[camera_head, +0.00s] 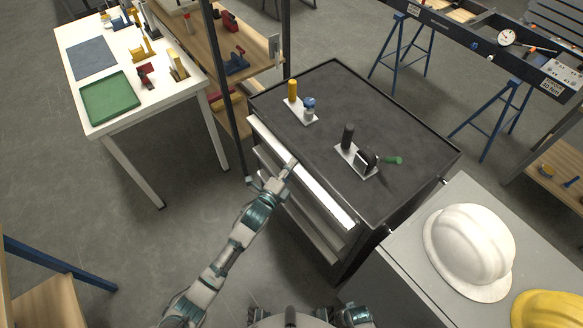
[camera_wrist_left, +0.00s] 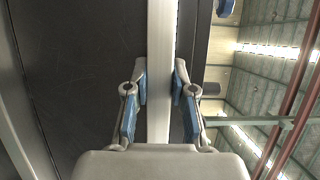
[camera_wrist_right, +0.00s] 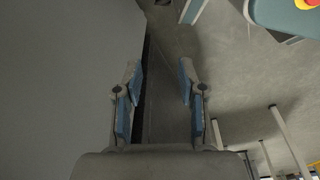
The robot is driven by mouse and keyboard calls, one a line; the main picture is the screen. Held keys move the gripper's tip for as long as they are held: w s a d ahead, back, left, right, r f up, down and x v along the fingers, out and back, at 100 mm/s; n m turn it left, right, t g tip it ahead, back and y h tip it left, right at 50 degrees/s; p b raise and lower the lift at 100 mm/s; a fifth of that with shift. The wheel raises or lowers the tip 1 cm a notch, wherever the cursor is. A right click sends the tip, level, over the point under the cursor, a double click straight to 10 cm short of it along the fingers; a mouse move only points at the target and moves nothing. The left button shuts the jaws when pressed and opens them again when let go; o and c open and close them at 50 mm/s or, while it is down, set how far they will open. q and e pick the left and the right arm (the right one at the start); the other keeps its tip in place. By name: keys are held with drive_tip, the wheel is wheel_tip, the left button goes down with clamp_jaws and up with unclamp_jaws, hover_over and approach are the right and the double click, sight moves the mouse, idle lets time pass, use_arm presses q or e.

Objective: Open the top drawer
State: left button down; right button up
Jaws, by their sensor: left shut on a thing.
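The dark tool cabinet (camera_head: 335,88) has a stack of light-fronted drawers on its left-facing side. The top drawer (camera_head: 325,196) has a pale front edge just below the cabinet top; I cannot tell whether it stands out at all. My left gripper (camera_head: 291,167) is at the middle of that edge. In the left wrist view my left gripper (camera_wrist_left: 160,82) has its blue-padded fingers on both sides of a long pale bar (camera_wrist_left: 161,35), shut on it. My right gripper (camera_wrist_right: 160,82) is open and empty in the right wrist view, beside a grey surface.
Small holders with a yellow (camera_head: 292,90) and a black cylinder (camera_head: 347,136) stand on the cabinet top. A grey surface with a white helmet (camera_head: 470,245) is at the right. A dark post (camera_head: 228,100) rises near the cabinet's left corner. Floor left of the drawers is clear.

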use_arm(q)
drive_tip(key=s+a+p, duration=0.4)
drive_tip(key=s+a, duration=0.5)
drive_tip(key=a, duration=0.3)
drive_tip(key=s+a+p, duration=0.5)
drive_tip(key=s+a, duration=0.4)
drive_tip(key=a, duration=0.4)
drive_tip(key=shift+s+a+f, duration=0.25)
drive_tip(key=shift+s+f, duration=0.1)
drive_tip(key=shift+f, duration=0.1)
use_arm(e)
drive_tip(key=s+d+f, duration=0.1)
drive_tip(key=s+f, duration=0.2)
drive_tip(key=s, duration=0.5)
drive_tip(key=s+d+f+g, duration=0.1)
drive_tip(key=s+d+f, duration=0.1)
drive_tip(key=s, duration=0.6)
drive_tip(key=shift+s+f, duration=0.3)
drive_tip(key=shift+f, duration=0.3)
drive_tip(key=shift+d, duration=0.1)
use_arm(q)
drive_tip(key=c, duration=1)
unclamp_jaws()
drive_tip(key=shift+c, duration=0.2)
drive_tip(key=shift+w, duration=0.2)
drive_tip(key=shift+r, duration=0.1)
drive_tip(key=v, duration=1.2)
